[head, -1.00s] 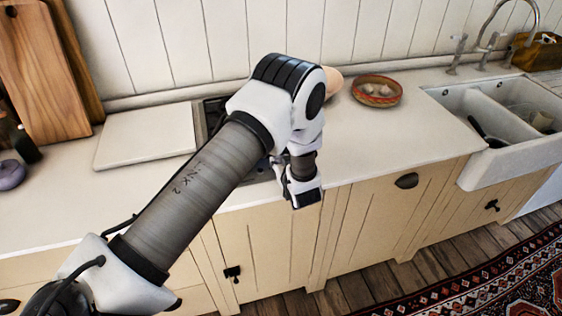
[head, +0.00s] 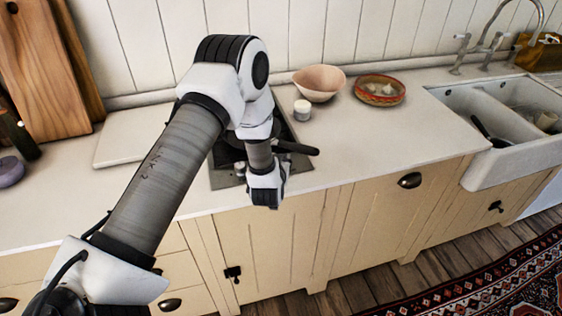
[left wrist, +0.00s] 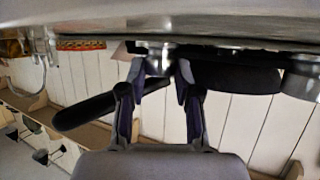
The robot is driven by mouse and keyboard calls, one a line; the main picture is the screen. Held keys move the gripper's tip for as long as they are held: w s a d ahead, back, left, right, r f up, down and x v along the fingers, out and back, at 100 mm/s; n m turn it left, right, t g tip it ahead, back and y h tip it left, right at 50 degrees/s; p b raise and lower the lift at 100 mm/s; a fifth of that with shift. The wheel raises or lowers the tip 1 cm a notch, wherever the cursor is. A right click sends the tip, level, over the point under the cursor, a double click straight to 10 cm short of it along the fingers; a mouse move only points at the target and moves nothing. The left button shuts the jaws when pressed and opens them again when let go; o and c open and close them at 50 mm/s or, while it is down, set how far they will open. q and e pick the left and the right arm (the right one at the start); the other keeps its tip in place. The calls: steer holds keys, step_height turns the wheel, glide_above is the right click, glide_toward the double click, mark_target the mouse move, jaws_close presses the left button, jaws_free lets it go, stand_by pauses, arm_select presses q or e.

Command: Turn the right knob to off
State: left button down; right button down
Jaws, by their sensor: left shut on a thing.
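My left gripper (head: 266,188) is at the front edge of the hob (head: 222,180) in the head view. In the left wrist view, which looks upside down, its fingers (left wrist: 159,72) are shut on a silver knob, the right knob (left wrist: 156,52). The other silver knob (left wrist: 302,78) stands at the right edge of that view, apart from the fingers. In the head view my arm hides the right knob and much of the hob. The angle the right knob is turned to cannot be read. My right gripper is not in view.
A dark pan (left wrist: 235,79) sits on the hob, its handle (head: 298,148) reaching right, close by my left gripper. A small white jar (head: 302,110), a pinkish bowl (head: 319,82) and a patterned bowl (head: 380,90) stand behind. The counter right of the hob is clear.

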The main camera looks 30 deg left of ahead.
arm_select(q)
steer(key=shift+m+h, duration=0.6)
steer(key=shift+h, duration=0.1)
steer(key=c, duration=0.8)
jaws_free()
steer(key=shift+a, duration=0.1)
steer(key=v, duration=1.1)
steer(key=shift+s, duration=0.4)
